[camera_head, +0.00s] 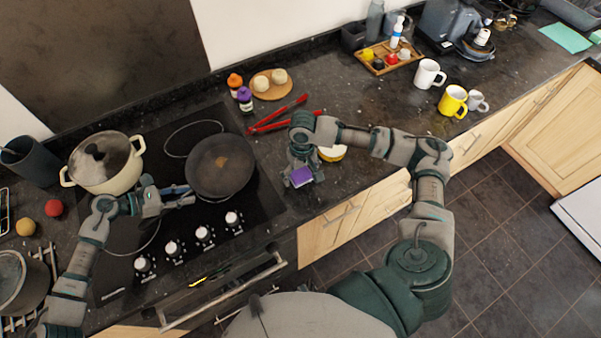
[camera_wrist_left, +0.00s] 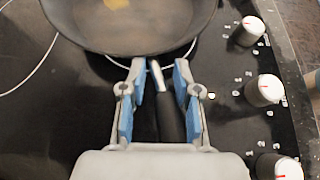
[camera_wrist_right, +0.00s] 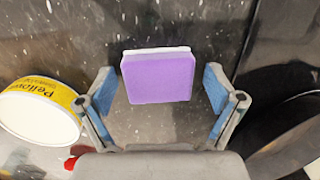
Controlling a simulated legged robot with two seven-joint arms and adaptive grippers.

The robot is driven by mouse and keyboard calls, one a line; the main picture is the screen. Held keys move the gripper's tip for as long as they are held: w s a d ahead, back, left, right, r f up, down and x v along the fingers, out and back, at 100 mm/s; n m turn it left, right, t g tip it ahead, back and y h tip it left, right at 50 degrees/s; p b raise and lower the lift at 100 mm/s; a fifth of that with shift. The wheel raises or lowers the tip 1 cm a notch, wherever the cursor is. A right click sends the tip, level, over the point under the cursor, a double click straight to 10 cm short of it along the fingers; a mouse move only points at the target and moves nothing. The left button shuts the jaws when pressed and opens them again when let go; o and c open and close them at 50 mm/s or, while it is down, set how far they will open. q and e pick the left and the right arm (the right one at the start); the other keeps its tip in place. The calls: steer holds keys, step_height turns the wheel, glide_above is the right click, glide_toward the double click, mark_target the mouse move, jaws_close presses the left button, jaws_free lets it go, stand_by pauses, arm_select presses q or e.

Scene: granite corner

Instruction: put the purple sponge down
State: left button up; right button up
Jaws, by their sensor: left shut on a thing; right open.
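The purple sponge (camera_head: 301,176) is on the dark granite counter near its front edge, right of the hob. In the right wrist view the sponge (camera_wrist_right: 158,77) lies ahead of and between the spread fingers, with clear space on both sides. My right gripper (camera_wrist_right: 158,95) is open, and in the head view my right gripper (camera_head: 303,170) is over the sponge. My left gripper (camera_head: 183,195) is shut on the handle of the frying pan (camera_head: 221,166). In the left wrist view the black handle (camera_wrist_left: 167,105) runs between the blue finger pads.
A yellow-labelled tin (camera_wrist_right: 40,110) stands left of the right gripper in its wrist view. Red tongs (camera_head: 280,116) lie behind the sponge. A cream pot (camera_head: 107,163) stands on the hob. The counter in front of the wooden tray (camera_head: 391,57) has bare room.

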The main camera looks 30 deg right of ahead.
steer(key=shift+r, duration=0.1)
step_height(320, 180, up, 12)
steer(key=shift+w+d, duration=0.3)
steer(key=shift+d, duration=0.05)
steer(key=shift+o, duration=0.5)
glide_above(300, 171)
steer(key=shift+t+h, duration=0.3)
steer(key=shift+h, duration=0.1)
step_height(300, 171, down, 7)
steer(key=f, duration=0.5)
steer(key=shift+s+a, duration=0.1)
steer(key=shift+s, duration=0.3)
steer(key=c, duration=1)
